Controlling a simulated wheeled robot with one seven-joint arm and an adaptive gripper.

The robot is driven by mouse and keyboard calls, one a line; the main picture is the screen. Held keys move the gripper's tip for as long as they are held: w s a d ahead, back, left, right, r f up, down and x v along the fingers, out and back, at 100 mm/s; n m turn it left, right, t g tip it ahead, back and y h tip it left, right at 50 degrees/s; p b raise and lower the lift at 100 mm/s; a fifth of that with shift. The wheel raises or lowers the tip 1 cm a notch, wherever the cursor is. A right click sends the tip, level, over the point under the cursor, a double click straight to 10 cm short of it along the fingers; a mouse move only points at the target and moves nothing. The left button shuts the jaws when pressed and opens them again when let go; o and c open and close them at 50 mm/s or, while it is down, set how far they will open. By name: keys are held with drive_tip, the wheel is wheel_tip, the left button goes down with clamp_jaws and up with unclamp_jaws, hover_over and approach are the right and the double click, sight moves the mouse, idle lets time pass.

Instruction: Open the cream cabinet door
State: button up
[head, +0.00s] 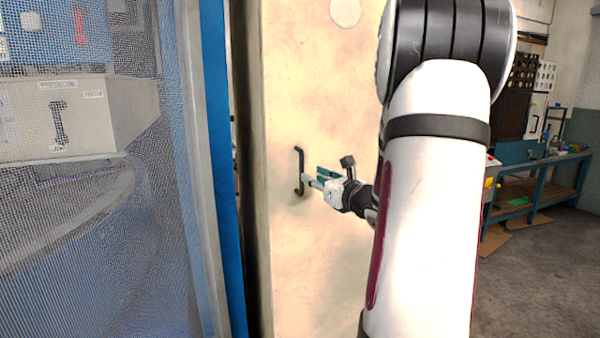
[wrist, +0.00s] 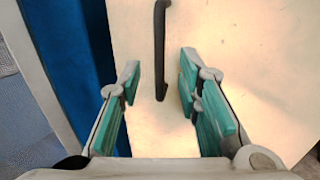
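The cream cabinet door (head: 300,250) stands upright in the middle of the head view and fills much of the wrist view (wrist: 235,40). Its dark vertical bar handle (head: 299,170) is near the door's left edge. In the wrist view the handle (wrist: 160,50) runs down from the top, its lower end between my fingertips. My gripper (head: 313,177) is at the handle in the head view. In the wrist view my gripper (wrist: 158,82) is open, with teal pads on either side of the handle's lower part and a gap on each side.
A blue-framed mesh panel (head: 222,170) stands left of the door, with a dark gap between them. A blue-green workbench (head: 540,180) stands at the far right. Grey floor (head: 535,270) is open at the right. My white arm covers the door's right side.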

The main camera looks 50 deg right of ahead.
sight(303, 171)
drive_tip(key=x, duration=0.7)
drive_tip(key=shift+w, duration=0.1)
drive_tip(key=shift+c, duration=0.2)
clamp_jaws()
